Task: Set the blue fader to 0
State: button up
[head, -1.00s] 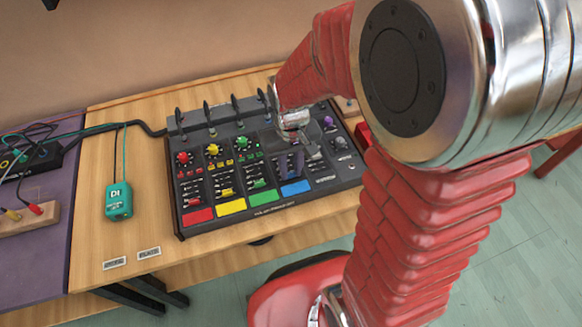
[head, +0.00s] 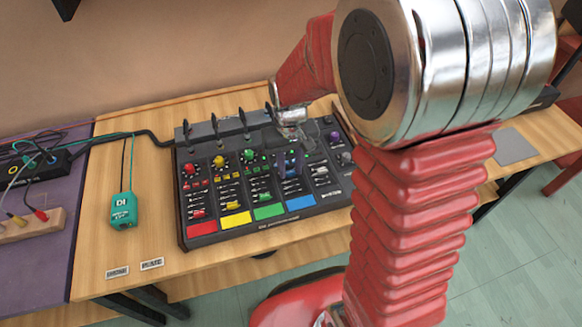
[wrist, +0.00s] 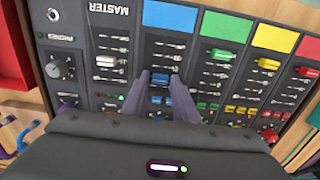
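The mixer (head: 277,226) lies on the wooden table, with red, yellow, green and blue labels along its near edge. The blue label (head: 301,203) marks the blue channel and also shows in the wrist view (wrist: 169,16). The blue fader cap (wrist: 160,77) sits farther from its label than the green cap does from its own. My gripper (wrist: 160,80) points down over the blue channel, with its two purple-grey fingers apart on either side of the blue cap. A firm contact is not visible.
Green (wrist: 220,55), yellow (wrist: 267,63) and white master (wrist: 107,60) fader caps stand in neighbouring channels.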

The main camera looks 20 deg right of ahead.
aim_at(290, 172)
jog(key=shift+o, duration=1.4)
notch_tip(290, 172, up, 14)
jog(key=shift+f, duration=0.15)
jog(key=shift+w, duration=0.1)
jog(key=s+r+t, duration=0.2)
jog(key=s, duration=0.6)
jog(key=s+r+t, duration=0.3)
jog(key=s, duration=0.4)
jog(key=shift+s+r+t, duration=0.3)
jog(key=shift+s+r, duration=0.05)
